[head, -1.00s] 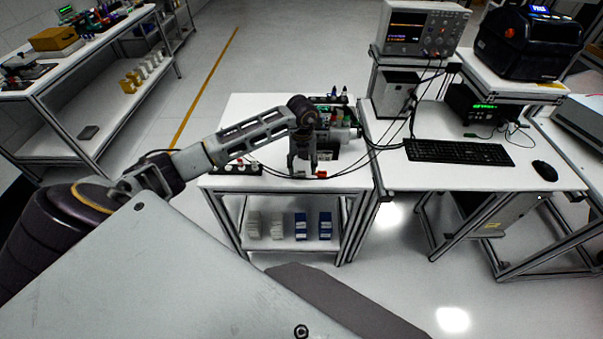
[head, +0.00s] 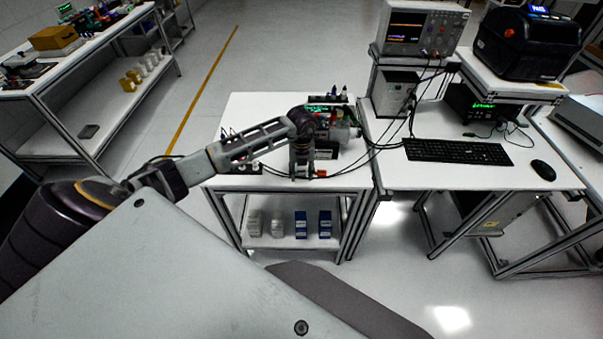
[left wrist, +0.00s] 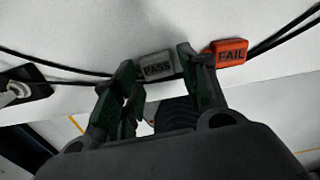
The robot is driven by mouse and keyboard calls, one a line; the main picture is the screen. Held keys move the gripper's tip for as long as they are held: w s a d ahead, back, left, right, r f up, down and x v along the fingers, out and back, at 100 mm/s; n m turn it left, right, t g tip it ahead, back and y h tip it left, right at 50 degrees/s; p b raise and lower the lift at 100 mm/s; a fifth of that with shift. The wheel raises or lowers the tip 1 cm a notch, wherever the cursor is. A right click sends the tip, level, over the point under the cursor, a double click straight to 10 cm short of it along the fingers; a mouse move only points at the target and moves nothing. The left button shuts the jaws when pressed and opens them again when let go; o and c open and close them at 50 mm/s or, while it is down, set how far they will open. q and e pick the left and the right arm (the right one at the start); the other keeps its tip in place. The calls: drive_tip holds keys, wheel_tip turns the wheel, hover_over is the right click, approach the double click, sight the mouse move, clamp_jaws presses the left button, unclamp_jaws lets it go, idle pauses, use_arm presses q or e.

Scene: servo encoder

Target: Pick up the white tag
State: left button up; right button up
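The white tag (left wrist: 158,67), marked PASS, lies on the white table top in the left wrist view. My left gripper (left wrist: 156,62) is down at it, with one finger on each side of the tag. The fingers are apart, very close to its edges; I cannot make out firm contact. In the head view, my left gripper (head: 302,174) points down at the front of the small table, and the white tag is hard to make out there. My right gripper is not in view.
Black cables run across the table on both sides. A motor device (head: 338,132) stands behind the gripper. A keyboard (head: 458,152) and mouse (head: 544,170) are on the desk to the right.

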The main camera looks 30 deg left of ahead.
sight(302, 174)
use_arm(q)
drive_tip(key=c, duration=0.4)
drive_tip(key=shift+r, duration=0.15)
wheel_tip(302, 174, up, 10)
drive_tip(key=b, duration=0.1)
drive_tip(key=shift+b, duration=0.35)
idle(0.5)
